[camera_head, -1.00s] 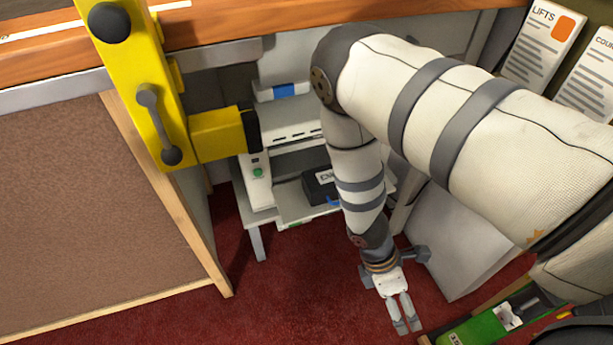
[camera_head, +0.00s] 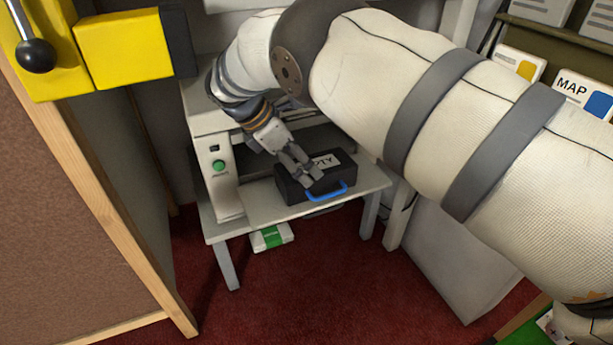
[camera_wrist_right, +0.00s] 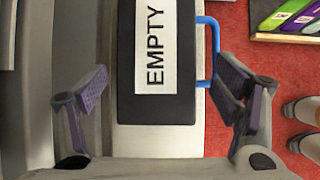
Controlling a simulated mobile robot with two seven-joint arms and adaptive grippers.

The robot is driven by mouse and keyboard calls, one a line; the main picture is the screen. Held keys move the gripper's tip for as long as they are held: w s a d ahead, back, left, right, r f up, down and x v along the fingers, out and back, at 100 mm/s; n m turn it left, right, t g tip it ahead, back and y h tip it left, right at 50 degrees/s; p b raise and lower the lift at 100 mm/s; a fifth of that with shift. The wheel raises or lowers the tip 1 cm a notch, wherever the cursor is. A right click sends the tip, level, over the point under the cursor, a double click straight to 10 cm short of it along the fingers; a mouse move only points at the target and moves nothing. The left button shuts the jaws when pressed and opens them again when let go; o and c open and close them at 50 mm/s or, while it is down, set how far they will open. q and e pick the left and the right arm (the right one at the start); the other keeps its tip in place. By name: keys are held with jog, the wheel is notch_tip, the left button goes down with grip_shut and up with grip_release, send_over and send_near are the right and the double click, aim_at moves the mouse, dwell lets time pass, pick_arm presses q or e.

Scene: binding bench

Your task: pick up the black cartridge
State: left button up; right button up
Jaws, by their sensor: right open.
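The black cartridge (camera_head: 290,189) lies on the pale shelf of a small stand, in front of a machine with a green button. It has a white label reading EMPTY and a blue handle (camera_head: 328,191) on its front side. In the right wrist view the cartridge (camera_wrist_right: 156,108) lies between the open fingers, with the blue handle (camera_wrist_right: 214,50) toward the right finger. My right gripper (camera_head: 308,179) is open over the cartridge; its fingers (camera_wrist_right: 160,100) show apart on either side, with no visible grip. My left gripper is not in view.
The stand's shelf (camera_head: 243,212) has a bare strip at the front. A green-and-white box (camera_head: 271,237) sits below it. A white panel (camera_head: 465,255) stands right of the stand.

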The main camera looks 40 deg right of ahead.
aim_at(340, 171)
jog(key=x, duration=0.3)
jog(key=b+x, duration=0.1)
jog(key=x, duration=0.2)
jog(key=shift+w+d+f, duration=0.1)
jog(key=shift+d+f, duration=0.1)
jog(key=shift+d, duration=0.3)
jog(key=shift+r, duration=0.1)
jog(key=shift+c, duration=0.4)
jog(key=c, duration=1.3)
